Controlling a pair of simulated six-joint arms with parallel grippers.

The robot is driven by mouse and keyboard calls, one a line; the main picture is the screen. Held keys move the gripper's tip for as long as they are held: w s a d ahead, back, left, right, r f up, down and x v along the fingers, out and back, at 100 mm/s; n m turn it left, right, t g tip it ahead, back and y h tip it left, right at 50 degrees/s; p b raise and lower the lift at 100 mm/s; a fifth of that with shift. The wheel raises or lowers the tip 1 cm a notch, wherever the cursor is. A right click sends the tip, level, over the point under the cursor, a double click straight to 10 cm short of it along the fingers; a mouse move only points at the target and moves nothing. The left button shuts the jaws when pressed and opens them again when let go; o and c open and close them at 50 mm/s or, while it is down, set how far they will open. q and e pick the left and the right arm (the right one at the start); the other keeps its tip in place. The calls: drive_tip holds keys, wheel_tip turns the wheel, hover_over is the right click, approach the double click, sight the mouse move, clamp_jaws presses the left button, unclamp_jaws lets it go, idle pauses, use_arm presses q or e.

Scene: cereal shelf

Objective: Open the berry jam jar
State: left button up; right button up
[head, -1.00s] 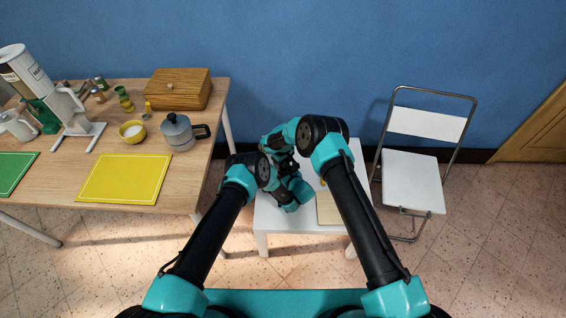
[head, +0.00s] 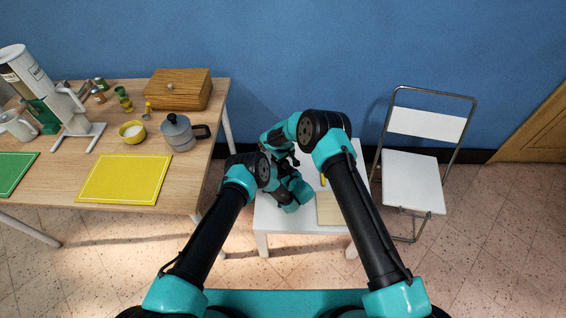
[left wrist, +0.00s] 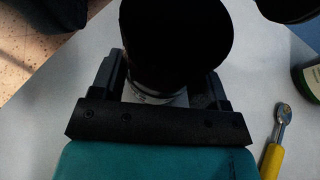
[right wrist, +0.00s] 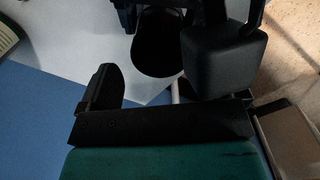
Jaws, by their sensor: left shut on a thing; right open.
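In the left wrist view a jar with a wide, very dark round top (left wrist: 176,42) stands between the fingers of my left gripper (left wrist: 163,88). The left gripper is shut on its pale lower part, over the white table. No label shows, so I cannot tell that it is berry jam. In the right wrist view a dark round shape (right wrist: 158,45), probably the same jar top, lies ahead of my right gripper (right wrist: 162,82). The right gripper's fingers are open and apart, with nothing clearly between them. In the head view my arms hide the jar.
A yellow-handled tool (left wrist: 273,154) and a dark green jar (left wrist: 312,82) lie to the right in the left wrist view. A pale board (head: 328,209) is on the small white table (head: 275,226). A folding chair (head: 412,180) stands to the right.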

drive_tip(key=shift+r, duration=1.25)
drive_tip(key=m, duration=0.1)
drive_tip(key=r+m, duration=0.1)
drive_tip(key=m, duration=0.1)
drive_tip(key=r+m, duration=0.1)
drive_tip(key=m, duration=0.3)
drive_tip(key=r+m, duration=0.1)
drive_tip(key=m, duration=0.1)
drive_tip(key=shift+r, duration=0.15)
drive_tip(key=shift+f, duration=4)
drive_tip(key=shift+c, duration=0.4)
